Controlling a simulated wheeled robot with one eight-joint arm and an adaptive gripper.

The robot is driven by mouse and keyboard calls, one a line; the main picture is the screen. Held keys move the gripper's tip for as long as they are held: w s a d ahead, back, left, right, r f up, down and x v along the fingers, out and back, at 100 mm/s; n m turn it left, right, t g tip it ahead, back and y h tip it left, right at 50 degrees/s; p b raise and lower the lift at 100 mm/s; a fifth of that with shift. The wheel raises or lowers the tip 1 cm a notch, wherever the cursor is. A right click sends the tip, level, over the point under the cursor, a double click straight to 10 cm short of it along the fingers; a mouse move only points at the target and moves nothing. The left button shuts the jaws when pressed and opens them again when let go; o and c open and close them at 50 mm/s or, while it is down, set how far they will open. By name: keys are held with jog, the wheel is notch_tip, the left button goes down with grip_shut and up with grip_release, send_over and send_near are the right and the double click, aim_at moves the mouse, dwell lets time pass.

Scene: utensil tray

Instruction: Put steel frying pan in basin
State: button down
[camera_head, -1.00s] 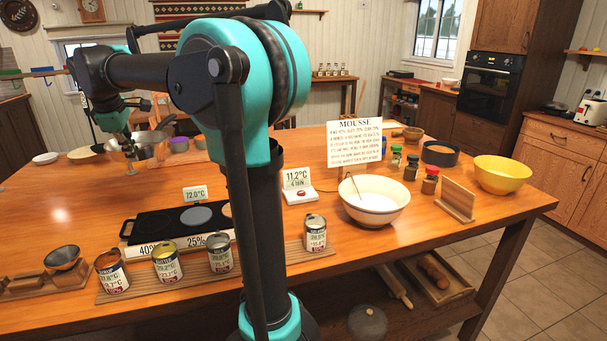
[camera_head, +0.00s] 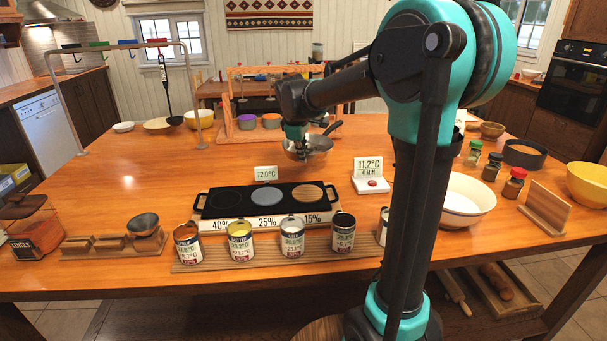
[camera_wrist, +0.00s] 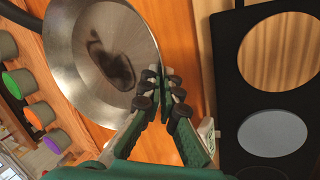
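The steel frying pan (camera_head: 316,145) is a shiny round pan with a dark handle, above the table behind the hotplate. It looks tilted in the head view. My gripper (camera_head: 294,134) is at its left side. In the wrist view the pan (camera_wrist: 85,65) fills the upper left, and my gripper's fingers (camera_wrist: 162,90) are close together at its rim, apparently pinching it. The exact contact is partly hidden by the fingers. No thing is clearly a basin; a white bowl (camera_head: 462,196) and a yellow bowl (camera_head: 590,184) stand at the right.
A black hotplate (camera_head: 230,202) with discs lies in front of the pan, with several cans before it. A wooden rack (camera_head: 229,100) with coloured cups is behind. A timer stand (camera_head: 370,184) and spice jars are to the right.

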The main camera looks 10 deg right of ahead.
aim_at(304, 180)
jog(key=shift+a+f, duration=0.1)
jog(key=shift+f, duration=3.3)
jog(key=c, duration=2)
grip_release()
